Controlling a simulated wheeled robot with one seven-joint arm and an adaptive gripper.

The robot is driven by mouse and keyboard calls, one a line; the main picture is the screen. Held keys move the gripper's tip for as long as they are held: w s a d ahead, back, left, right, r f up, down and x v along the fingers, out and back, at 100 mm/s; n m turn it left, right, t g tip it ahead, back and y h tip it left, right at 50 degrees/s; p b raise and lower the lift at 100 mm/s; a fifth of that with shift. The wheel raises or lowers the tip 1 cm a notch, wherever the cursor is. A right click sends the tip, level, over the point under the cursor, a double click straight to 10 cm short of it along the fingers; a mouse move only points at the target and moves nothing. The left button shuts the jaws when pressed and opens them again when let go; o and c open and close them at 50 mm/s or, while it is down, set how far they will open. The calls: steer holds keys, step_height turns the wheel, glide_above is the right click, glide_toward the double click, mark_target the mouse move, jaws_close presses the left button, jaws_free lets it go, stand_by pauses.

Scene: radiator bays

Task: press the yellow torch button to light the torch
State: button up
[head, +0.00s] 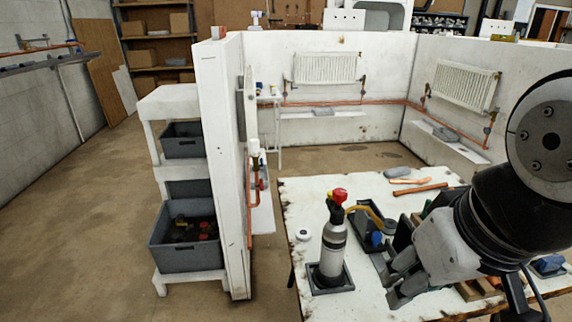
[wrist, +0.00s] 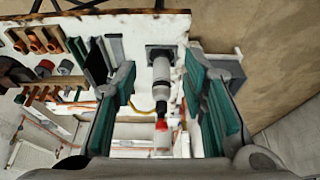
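The torch (head: 333,246) is a grey and white cylinder with a black neck and a red knob (head: 340,194). It stands upright in a dark square holder on the white table. A small yellow part (head: 327,195), apparently the button, shows at the top left beside the red knob. A yellow hose runs off to the right. My gripper (head: 395,275) is right of the torch and apart from it. In the wrist view, the torch (wrist: 161,85) appears between the green-padded fingers of my gripper (wrist: 164,78), which are wide apart and empty. No flame shows.
The white table (head: 305,205) also holds a dark tray (head: 366,240) close right of the torch, copper pieces (head: 420,188) and a small white disc (head: 303,234). A white partition wall (head: 228,170) and a shelf with grey bins (head: 187,259) stand left. Floor between is clear.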

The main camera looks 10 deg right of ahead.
jaws_close()
stand_by(1.1)
